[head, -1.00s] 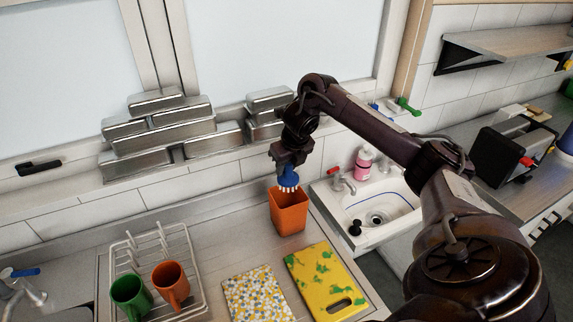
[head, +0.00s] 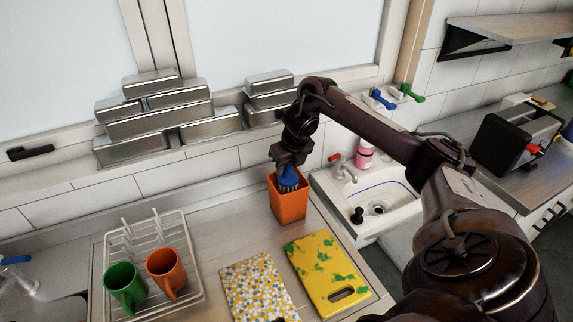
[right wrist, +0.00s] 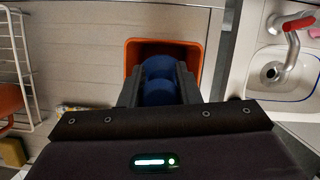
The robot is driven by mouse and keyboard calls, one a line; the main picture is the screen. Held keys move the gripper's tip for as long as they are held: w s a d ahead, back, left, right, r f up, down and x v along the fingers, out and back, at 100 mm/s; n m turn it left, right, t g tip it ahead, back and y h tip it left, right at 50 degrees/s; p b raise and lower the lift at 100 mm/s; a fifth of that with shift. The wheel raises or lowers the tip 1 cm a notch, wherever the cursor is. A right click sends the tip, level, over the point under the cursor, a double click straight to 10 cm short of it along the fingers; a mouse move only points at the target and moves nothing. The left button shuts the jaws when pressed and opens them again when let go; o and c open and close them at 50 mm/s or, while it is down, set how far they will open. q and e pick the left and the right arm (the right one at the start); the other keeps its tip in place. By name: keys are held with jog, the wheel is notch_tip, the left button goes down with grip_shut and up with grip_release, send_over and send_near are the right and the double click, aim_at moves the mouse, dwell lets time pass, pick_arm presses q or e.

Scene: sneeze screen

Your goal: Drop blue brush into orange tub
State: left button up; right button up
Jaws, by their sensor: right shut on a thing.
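The orange tub (head: 288,207) stands on the counter left of the sink, its opening facing up. My right gripper (head: 289,168) is shut on the blue brush (head: 289,181) and holds it over the tub, with the brush's lower part inside the opening. In the right wrist view the blue brush (right wrist: 158,82) sits between the two dark fingers, and the orange tub (right wrist: 131,62) rim surrounds it. The tub's floor is hidden. My left gripper is not in view.
A sink (head: 380,200) with a tap lies right of the tub. A white rack (head: 190,262) holds a green mug (head: 123,287) and an orange mug (head: 166,270). A yellow board (head: 322,262) and a speckled board (head: 252,285) lie in front. Metal pans (head: 160,122) are stacked behind.

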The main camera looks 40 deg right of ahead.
aim_at(288, 197)
jog(key=shift+f+b, duration=2.25)
jog(key=shift+f, duration=0.75)
jog(key=o, duration=1)
